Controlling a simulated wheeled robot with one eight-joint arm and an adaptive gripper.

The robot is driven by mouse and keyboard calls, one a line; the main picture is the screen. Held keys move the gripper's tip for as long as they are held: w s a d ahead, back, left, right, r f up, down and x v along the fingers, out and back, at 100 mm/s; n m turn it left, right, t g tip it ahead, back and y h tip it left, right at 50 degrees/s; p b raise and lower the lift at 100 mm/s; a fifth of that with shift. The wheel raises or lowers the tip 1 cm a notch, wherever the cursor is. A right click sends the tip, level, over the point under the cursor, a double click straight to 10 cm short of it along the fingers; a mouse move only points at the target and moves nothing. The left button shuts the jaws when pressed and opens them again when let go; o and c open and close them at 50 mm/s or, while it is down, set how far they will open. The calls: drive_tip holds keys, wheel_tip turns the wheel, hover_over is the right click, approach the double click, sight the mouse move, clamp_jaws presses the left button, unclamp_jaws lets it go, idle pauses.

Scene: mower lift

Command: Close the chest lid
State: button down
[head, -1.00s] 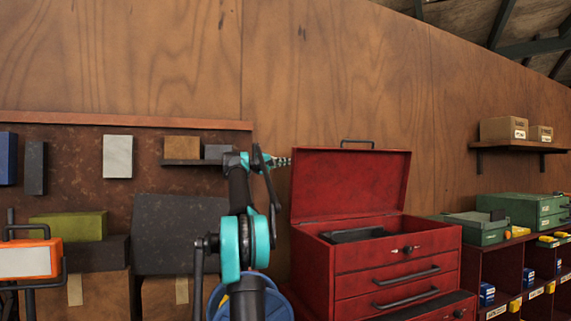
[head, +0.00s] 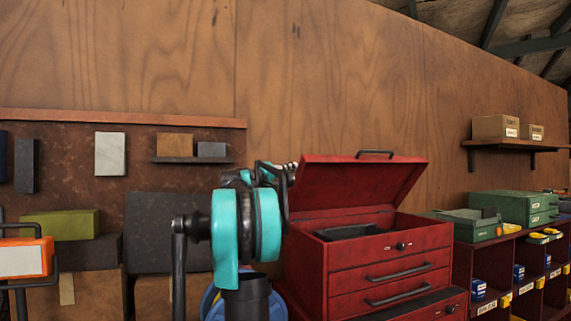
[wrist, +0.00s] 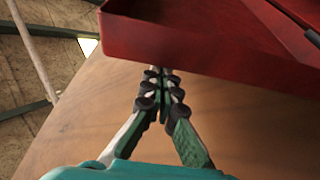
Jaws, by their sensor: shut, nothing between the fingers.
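The red chest (head: 345,265) stands right of centre in the head view, with drawers below and a dark tray (head: 352,231) in its open top. Its lid (head: 350,182) is partly lowered, tilted forward over the box, with a black handle (head: 375,153) on top. My gripper (head: 293,167) is at the lid's upper left side, partly hidden behind my arm. In the wrist view my gripper (wrist: 163,75) is shut and empty, with its fingertips at the edge of the red lid (wrist: 190,40). I cannot tell for certain whether they touch.
A low cabinet with small bins (head: 490,285) stands right of the chest, with green cases (head: 505,208) on top. A wall shelf (head: 515,143) holds cardboard boxes. A wooden wall rises behind the chest. Dark panels and an orange-framed item (head: 25,257) are at left.

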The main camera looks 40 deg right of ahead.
drive_tip(key=s+a+f+m+g, duration=0.1)
drive_tip(key=s+f+m+g, duration=0.1)
drive_tip(key=s+f+m, duration=0.4)
drive_tip(key=s+a+f+m+g+h, duration=0.1)
drive_tip(key=s+f+m, duration=0.4)
drive_tip(key=f, duration=0.5)
drive_tip(key=shift+s+a+m+g, duration=0.4)
drive_tip(key=shift+s+a+g, duration=0.15)
drive_tip(key=shift+s+g, duration=0.55)
drive_tip(key=shift+w, duration=0.2)
drive_tip(key=w+a, duration=0.2)
drive_tip(key=a, duration=0.7)
drive_tip(key=shift+r, duration=0.25)
drive_tip(key=shift+w+a, duration=0.1)
